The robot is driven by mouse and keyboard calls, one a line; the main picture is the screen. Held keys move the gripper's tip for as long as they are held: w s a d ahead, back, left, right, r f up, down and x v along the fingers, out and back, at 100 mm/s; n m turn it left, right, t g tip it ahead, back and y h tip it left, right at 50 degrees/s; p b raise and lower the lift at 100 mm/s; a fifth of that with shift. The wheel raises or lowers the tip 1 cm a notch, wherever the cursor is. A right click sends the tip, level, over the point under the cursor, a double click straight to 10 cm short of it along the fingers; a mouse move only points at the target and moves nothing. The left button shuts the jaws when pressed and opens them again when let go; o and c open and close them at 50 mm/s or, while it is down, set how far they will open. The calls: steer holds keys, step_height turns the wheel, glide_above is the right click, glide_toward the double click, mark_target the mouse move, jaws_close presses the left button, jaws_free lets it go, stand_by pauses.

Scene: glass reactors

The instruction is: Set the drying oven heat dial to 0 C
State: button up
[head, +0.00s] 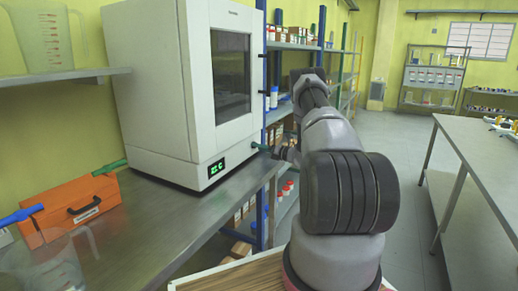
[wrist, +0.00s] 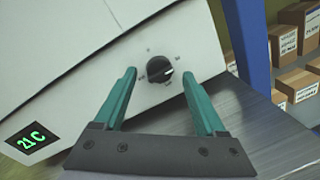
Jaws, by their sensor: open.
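The drying oven (head: 160,95) is a white cabinet with a dark window, standing on the steel bench. Its green display (head: 216,168) also shows in the wrist view (wrist: 32,139), where it reads 21 C. The black round heat dial (wrist: 159,69) is on the lower front panel, with small marks around it too small to read. A light pointer line on the dial points right and slightly up in the wrist view. My gripper (wrist: 159,74) is open, its teal fingers on either side of the dial with visible gaps. In the head view my gripper (head: 268,148) is at the oven's lower right corner, and the dial is hidden.
An orange toolbox (head: 72,208) and a clear beaker (head: 55,265) stand on the bench (head: 150,235) at left. Shelves with boxes (wrist: 295,35) stand right of the oven, behind a blue post (wrist: 247,50). Another table (head: 470,145) is at right, with open floor between.

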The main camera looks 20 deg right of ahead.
steer(key=shift+w+a, duration=0.2)
steer(key=shift+w, duration=0.05)
jaws_close()
